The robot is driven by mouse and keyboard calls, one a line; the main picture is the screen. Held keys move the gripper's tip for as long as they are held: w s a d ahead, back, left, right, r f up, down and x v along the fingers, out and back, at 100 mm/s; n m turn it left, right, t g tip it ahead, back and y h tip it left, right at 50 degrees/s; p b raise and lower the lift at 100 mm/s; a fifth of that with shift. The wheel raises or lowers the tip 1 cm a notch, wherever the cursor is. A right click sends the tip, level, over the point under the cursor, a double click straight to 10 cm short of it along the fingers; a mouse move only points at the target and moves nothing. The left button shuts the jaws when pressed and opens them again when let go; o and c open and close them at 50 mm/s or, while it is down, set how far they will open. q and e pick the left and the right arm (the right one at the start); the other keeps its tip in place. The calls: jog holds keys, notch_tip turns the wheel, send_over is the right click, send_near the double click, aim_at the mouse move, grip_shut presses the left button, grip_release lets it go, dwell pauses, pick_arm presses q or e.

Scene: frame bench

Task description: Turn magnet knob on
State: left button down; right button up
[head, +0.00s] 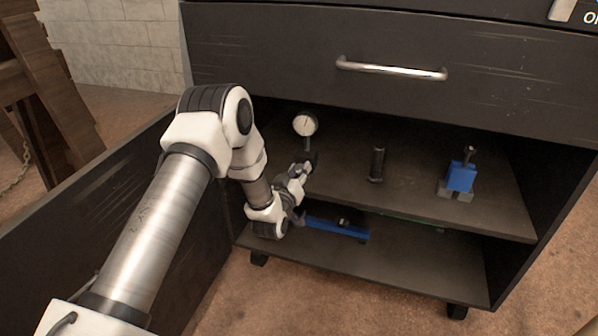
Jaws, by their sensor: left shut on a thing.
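A dial gauge (305,124) with a white face stands upright on the cabinet's upper inside shelf (410,190), at the left. My left gripper (307,170) is at the foot of the gauge's stand, near the shelf's front edge. It is shut on a small dark part there, seemingly the magnet knob. The knob and most of the base are hidden by the gripper or too small to make out, so I cannot tell which way the knob is turned. My right gripper is not in view.
A dark cylinder (376,165) and a blue device on a grey base (460,177) stand to the right. A blue bar tool (335,227) lies on the lower shelf. The drawer (390,40) above is closed; an open door (100,230) is at left.

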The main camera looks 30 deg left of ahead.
pick_arm(q)
jog(key=m+p, duration=0.1)
jog(key=p, duration=0.1)
jog(key=m+p, duration=0.1)
jog(key=m, duration=0.1)
jog(key=shift+r+p, duration=0.25)
jog(key=shift+p, duration=0.1)
jog(key=shift+f+m+p, duration=0.2)
jog(key=shift+m+p, duration=1.2)
jog(key=shift+m, duration=0.4)
jog(key=c, duration=0.8)
grip_release()
jog(key=v, duration=1.2)
